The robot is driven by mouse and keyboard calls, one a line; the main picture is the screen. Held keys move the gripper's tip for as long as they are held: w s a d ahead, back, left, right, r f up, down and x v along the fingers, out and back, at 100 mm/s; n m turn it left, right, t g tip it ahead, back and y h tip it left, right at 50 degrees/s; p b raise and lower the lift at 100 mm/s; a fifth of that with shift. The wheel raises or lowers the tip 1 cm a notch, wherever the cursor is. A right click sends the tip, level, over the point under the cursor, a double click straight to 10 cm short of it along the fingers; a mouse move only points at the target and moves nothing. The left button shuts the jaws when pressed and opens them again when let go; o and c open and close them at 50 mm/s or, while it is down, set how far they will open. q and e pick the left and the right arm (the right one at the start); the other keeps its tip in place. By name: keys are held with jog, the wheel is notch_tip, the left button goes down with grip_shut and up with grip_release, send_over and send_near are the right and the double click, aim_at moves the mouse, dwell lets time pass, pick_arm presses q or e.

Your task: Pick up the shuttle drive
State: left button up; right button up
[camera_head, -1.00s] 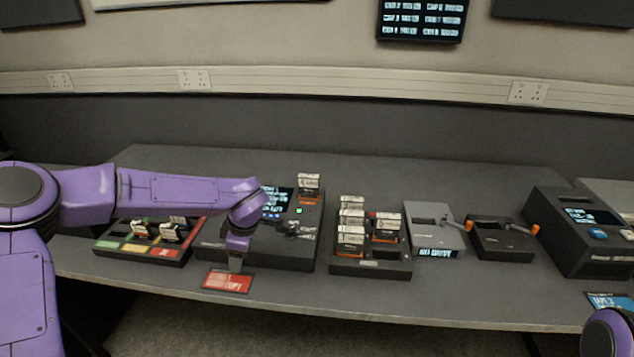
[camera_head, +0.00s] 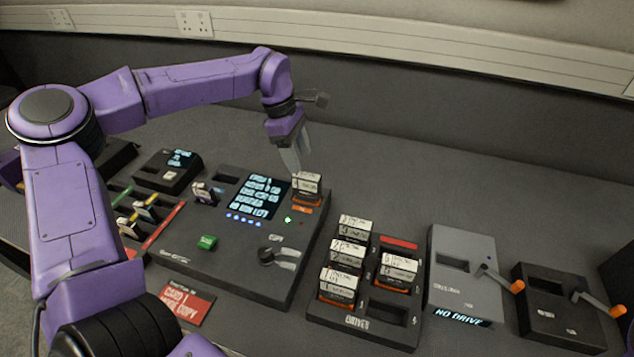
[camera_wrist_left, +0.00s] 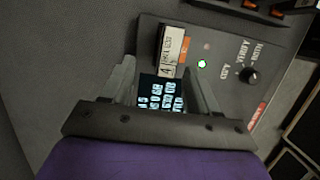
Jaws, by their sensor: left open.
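A drive with a white label and orange base (camera_head: 307,187) stands upright in the back right slot of the dark console with a blue-lit screen (camera_head: 210,262). I take it as the shuttle drive; I cannot read its label surely. It also shows in the left wrist view (camera_wrist_left: 171,48), just beyond the fingertips. My left gripper (camera_head: 298,166) is open, pointing down just behind and left of this drive. In the left wrist view its two fingers (camera_wrist_left: 163,76) are spread with nothing between them, the screen showing behind. My right gripper is out of view.
A dark rack (camera_head: 375,322) holds several similar drives to the right. A grey box (camera_head: 465,265) and a black box (camera_head: 560,318), each with an orange-tipped lever, stand further right. A red card (camera_head: 187,302) lies in front. The table behind the console is clear.

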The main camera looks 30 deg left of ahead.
aim_at(309, 185)
pick_arm(q)
jog(key=x, duration=0.3)
jog(key=p+x, duration=0.1)
jog(key=x, duration=0.2)
jog(key=s+x, duration=0.1)
jog(key=x, duration=0.2)
jog(key=shift+s+d+p, duration=0.1)
jog(key=shift+d+p, duration=0.2)
grip_shut()
